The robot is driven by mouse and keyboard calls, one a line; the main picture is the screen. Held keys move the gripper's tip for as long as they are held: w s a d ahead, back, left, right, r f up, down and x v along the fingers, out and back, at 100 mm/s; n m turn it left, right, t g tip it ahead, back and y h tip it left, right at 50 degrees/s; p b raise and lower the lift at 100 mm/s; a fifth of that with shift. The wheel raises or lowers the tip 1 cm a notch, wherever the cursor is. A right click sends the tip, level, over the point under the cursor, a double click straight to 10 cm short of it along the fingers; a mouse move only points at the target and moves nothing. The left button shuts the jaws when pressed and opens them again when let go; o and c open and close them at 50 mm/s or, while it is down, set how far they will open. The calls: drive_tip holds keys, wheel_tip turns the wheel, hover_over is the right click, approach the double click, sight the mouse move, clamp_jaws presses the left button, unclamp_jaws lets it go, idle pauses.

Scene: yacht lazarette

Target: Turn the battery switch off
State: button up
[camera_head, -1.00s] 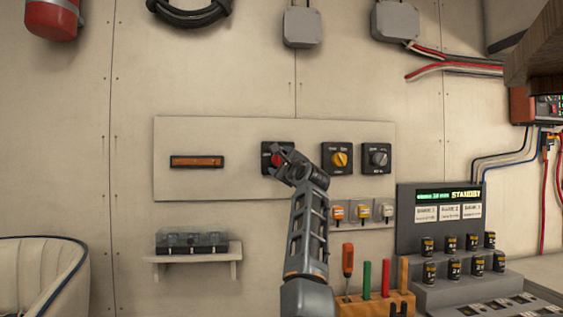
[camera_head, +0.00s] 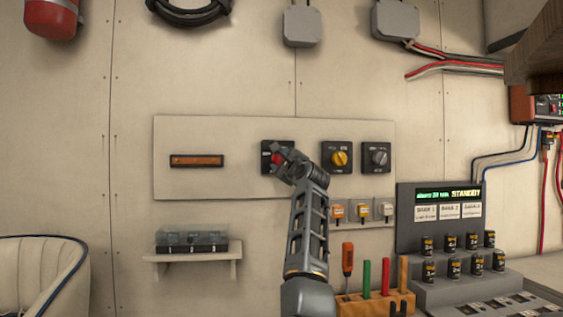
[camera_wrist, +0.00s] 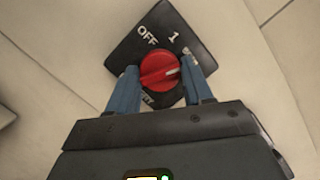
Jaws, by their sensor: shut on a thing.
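The battery switch is a black square plate (camera_head: 270,146) with a red knob (camera_head: 275,159), on the pale wall panel. In the wrist view the red knob (camera_wrist: 160,71) sits between the two blue-grey fingers of my gripper (camera_wrist: 162,85), which is shut on it. White marks "OFF" and "1" show on the plate (camera_wrist: 165,22) above the knob. The knob's white pointer line points to the right and slightly up, away from "OFF". Other labels are partly hidden by the knob and fingers. In the head view my gripper (camera_head: 284,158) covers part of the switch.
A yellow-knob switch (camera_head: 339,158) and a grey-knob switch (camera_head: 376,158) are close on the right. An orange-brown bar (camera_head: 197,161) is on the left. Below are small covered switches (camera_head: 362,209), a tool block (camera_head: 375,304) and a display (camera_head: 448,195).

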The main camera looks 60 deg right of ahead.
drive_tip(key=shift+n, duration=0.4)
drive_tip(key=n+y+p, duration=0.1)
drive_tip(key=n+p, duration=0.1)
drive_tip(key=n, duration=0.2)
drive_tip(key=shift+r+y+p, duration=0.15)
drive_tip(key=shift+y+p, duration=0.15)
drive_tip(key=shift+y, duration=0.1)
drive_tip(key=n+g+y+p, duration=0.1)
drive_tip(key=n+p, duration=0.1)
drive_tip(key=n, duration=0.3)
drive_tip(key=shift+r+p, duration=0.1)
drive_tip(key=shift+p, duration=0.2)
drive_tip(key=n+g+p, duration=0.1)
drive_tip(key=n+p, duration=0.1)
drive_tip(key=n, duration=0.2)
drive_tip(key=n+g+p, duration=0.1)
drive_tip(key=n+p, duration=0.1)
drive_tip(key=n, duration=0.1)
drive_tip(key=shift+n, duration=0.3)
drive_tip(key=shift+g, duration=0.3)
drive_tip(key=o, duration=1)
drive_tip(key=shift+r, duration=0.1)
drive_tip(key=shift+s, duration=0.1)
drive_tip(key=shift+b+v, duration=1.05)
drive_tip(key=shift+v, duration=2.75)
